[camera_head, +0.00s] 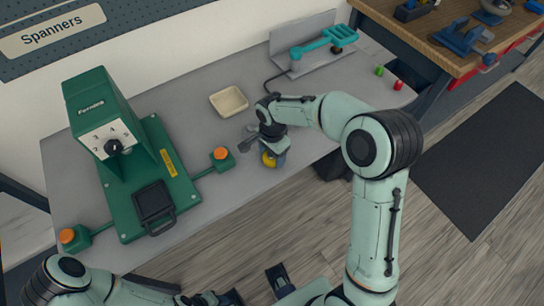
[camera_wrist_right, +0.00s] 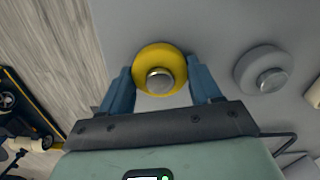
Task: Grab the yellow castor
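The yellow castor (camera_head: 269,160) is at the front edge area of the grey bench, under my right gripper (camera_head: 275,150). In the right wrist view the yellow castor (camera_wrist_right: 148,54), with a round metal centre, lies between the two blue fingers of my right gripper (camera_wrist_right: 161,84). One finger is on each side, with no clear gap showing; I cannot tell whether they press on it. My left arm comes in at the bottom left, and its gripper (camera_head: 212,298) is cut off by the lower edge, so its opening does not show.
A grey castor (camera_wrist_right: 258,66) lies close beside the right finger. On the bench stand a green machine (camera_head: 108,125) with orange buttons, a cream tray (camera_head: 229,101), a teal-handled tool (camera_head: 325,42) and small green and red pieces. Wooden floor lies beyond the bench edge.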

